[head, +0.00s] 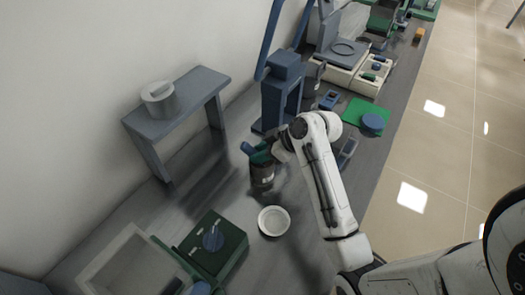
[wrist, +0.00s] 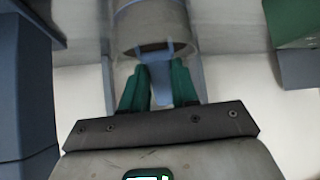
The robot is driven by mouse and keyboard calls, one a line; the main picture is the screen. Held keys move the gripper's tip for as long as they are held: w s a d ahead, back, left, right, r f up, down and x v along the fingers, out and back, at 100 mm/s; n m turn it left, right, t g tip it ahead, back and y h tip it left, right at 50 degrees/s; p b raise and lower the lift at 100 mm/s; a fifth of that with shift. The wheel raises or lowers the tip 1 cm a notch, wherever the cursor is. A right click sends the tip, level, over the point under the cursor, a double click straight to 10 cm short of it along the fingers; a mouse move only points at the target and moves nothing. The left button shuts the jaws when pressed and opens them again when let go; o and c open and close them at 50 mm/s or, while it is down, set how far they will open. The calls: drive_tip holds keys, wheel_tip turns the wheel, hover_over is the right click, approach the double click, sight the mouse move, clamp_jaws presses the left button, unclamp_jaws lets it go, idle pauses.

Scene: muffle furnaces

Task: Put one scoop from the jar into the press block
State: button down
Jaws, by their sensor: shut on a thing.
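My gripper (head: 262,155) is at the middle of the bench in the head view. In the wrist view its green fingers (wrist: 160,90) are shut on a blue scoop handle (wrist: 158,84). The blue scoop end (head: 248,148) shows just left of the fingers in the head view. A dark brown jar (head: 262,177) stands directly below the gripper; its mouth is hidden. A green block (head: 222,258) with a blue round piece on top stands nearer the front. I cannot tell if it is the press block. Whether the scoop holds powder is not visible.
A white round dish (head: 274,221) lies beside the jar. A blue press frame (head: 281,90) with long levers stands behind my gripper. A blue-grey shelf (head: 185,115) bears a grey cylinder (head: 160,102). A grey cylinder (wrist: 150,25) also shows beyond the fingers in the wrist view.

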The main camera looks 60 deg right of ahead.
sight(250, 147)
drive_tip(key=shift+w+r+g+p, duration=0.2)
drive_tip(key=shift+r+g+p, duration=0.2)
drive_tip(key=shift+p, duration=0.15)
drive_tip(key=shift+w+a+r+g+h+p, duration=0.15)
drive_tip(key=shift+w+r+g+h+p, duration=0.25)
drive_tip(key=shift+p, duration=0.9)
drive_tip(key=shift+w+a+g+p, duration=0.1)
drive_tip(key=shift+w+g+p, duration=0.05)
drive_tip(key=shift+g+p, duration=0.75)
drive_tip(key=shift+w+a+r+g+h+p, duration=0.1)
drive_tip(key=shift+w+r+g+h+p, duration=0.05)
drive_tip(key=shift+w+g+h+p, duration=0.2)
drive_tip(key=g, duration=0.1)
drive_tip(key=g+h, duration=0.1)
drive_tip(key=w+g, duration=0.1)
drive_tip(key=shift+a+f+g, duration=0.15)
drive_tip(key=shift+f+g, duration=0.1)
drive_tip(key=shift+f, duration=0.05)
drive_tip(key=shift+w+a+g+h, duration=0.25)
drive_tip(key=shift+w+g+h, duration=0.4)
drive_tip(key=shift+g, duration=0.45)
drive_tip(key=shift+w+a+r, duration=0.1)
drive_tip(key=shift+w+r, duration=0.05)
drive_tip(key=shift+r, duration=0.5)
drive_tip(key=shift+w+a+r, duration=0.1)
drive_tip(key=shift+w+r, duration=0.05)
drive_tip(key=shift+r, duration=0.45)
drive_tip(key=shift+r, duration=0.1)
drive_tip(key=shift+d, duration=0.15)
